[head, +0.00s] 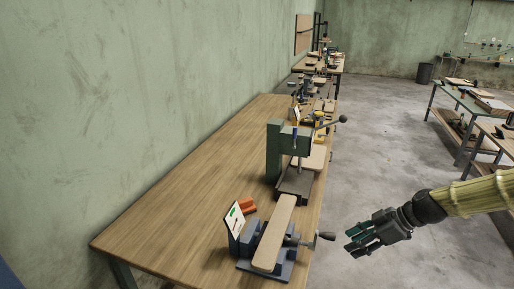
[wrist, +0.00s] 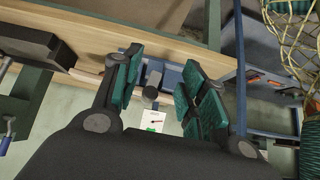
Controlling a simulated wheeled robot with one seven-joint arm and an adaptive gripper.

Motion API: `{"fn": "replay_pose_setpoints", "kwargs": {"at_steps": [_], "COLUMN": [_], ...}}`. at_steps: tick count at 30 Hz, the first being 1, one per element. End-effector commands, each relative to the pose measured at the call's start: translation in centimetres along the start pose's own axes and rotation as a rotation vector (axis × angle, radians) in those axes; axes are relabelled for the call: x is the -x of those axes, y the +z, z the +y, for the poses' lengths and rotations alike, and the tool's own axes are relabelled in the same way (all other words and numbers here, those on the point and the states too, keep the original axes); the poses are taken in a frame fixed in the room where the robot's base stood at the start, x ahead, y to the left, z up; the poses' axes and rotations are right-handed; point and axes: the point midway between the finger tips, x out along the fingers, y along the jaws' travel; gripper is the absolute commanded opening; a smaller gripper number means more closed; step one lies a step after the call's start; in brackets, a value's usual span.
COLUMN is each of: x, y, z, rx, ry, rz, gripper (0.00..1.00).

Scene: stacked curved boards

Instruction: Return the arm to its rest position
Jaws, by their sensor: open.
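My gripper (head: 366,238) is at the lower right in the head view, over the floor to the right of the workbench. Its green-padded fingers point left and stand apart with nothing between them. In the wrist view my gripper (wrist: 160,85) shows two spread fingers, with a blue vise and the bench edge beyond them. My arm reaches in from the right edge of the head view in a tan sleeve. The gripper is apart from the bench and the things on it.
The wooden workbench (head: 190,170) runs along the green wall. On it are a vise (head: 283,268) with a curved board (head: 274,234), an orange block (head: 247,205), a card (head: 235,219) and a green press (head: 274,150). Other tables (head: 460,118) stand right. Grey floor (head: 370,150) between is clear.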

Motion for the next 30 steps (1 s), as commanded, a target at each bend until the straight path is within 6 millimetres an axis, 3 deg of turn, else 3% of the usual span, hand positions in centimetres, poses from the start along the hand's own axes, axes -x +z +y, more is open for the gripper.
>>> {"fn": "replay_pose_setpoints", "kwargs": {"at_steps": [5,15,22,30], "x": [-4.3,-13.4,-17.4,-19.9], "y": [2.9,11.0,16.4,22.0], "z": [-2.3,-9.9,-16.2,-24.1], "rx": [-0.154,-0.56,-0.791,-1.018], "ry": [-0.003,0.069,0.156,0.287], "rz": [-0.084,-0.297,-0.421,-0.532], "gripper": [0.42,0.42,0.42,0.42]}}
